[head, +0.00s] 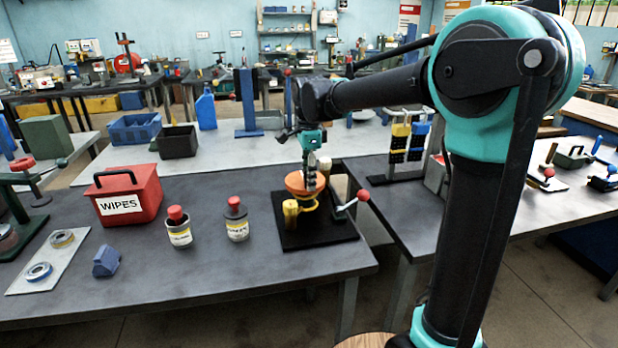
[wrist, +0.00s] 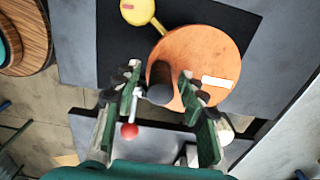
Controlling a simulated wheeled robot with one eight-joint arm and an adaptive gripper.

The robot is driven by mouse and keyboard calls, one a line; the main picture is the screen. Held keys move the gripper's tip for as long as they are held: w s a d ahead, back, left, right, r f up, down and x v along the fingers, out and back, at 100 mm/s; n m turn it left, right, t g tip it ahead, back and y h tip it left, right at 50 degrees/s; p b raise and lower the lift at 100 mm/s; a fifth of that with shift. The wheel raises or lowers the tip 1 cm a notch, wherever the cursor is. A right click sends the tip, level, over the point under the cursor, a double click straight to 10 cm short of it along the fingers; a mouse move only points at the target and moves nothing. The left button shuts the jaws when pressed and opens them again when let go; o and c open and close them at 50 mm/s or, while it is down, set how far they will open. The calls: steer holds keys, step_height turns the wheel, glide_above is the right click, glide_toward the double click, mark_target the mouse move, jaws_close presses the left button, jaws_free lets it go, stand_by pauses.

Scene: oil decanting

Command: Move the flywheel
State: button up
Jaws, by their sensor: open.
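The flywheel (head: 296,184) is an orange disc on a machine with a black base plate (head: 318,236) near the table's right end. In the wrist view the flywheel (wrist: 205,55) shows from above, with a white label and a dark round knob (wrist: 160,85) at its edge nearest my gripper. My gripper (head: 311,180) is above the machine, pointing down. In the wrist view my gripper (wrist: 160,78) is open, its fingers on either side of the dark knob. I cannot tell whether they touch it. The fingers partly hide the disc in the head view.
A yellow post (head: 290,214) and a red-balled crank (head: 363,195) are close by the flywheel. Two red-capped or dark-capped bottles, (head: 179,228) and (head: 237,222), and a red WIPES box (head: 130,197) stand left. The front middle of the table is clear.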

steer(key=shift+c, duration=0.5)
jaws_close()
steer(key=shift+d, duration=0.1)
